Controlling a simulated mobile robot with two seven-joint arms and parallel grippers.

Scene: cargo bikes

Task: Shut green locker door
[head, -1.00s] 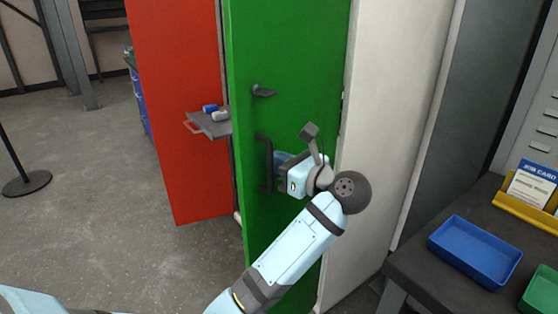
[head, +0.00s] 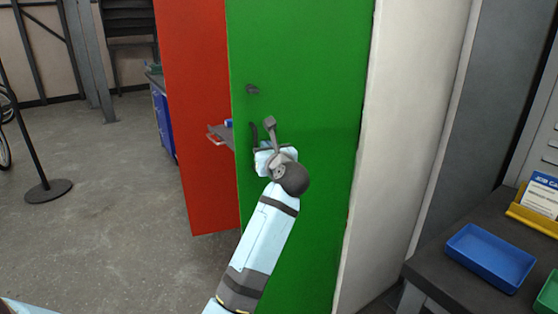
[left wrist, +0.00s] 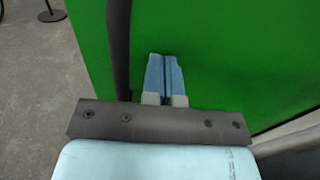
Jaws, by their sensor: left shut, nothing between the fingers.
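The green locker door (head: 305,100) stands upright in the middle of the head view, its right edge along a pale panel. Its left edge stands in front of a red panel, and it looks open, though how far I cannot tell. A dark latch (head: 253,89) sits on its upper left, with a dark bar handle (head: 253,131) below. My left gripper (head: 262,148) is at the handle, which my wrist partly hides. In the left wrist view, the blue fingers (left wrist: 163,76) are shut and empty, beside the handle (left wrist: 118,45) and in front of the green face. My right gripper is out of view.
The red panel (head: 198,120) stands behind and left of the door. A bench with a blue tray (head: 490,257) is at the right. A post base (head: 48,190) stands on open floor at left.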

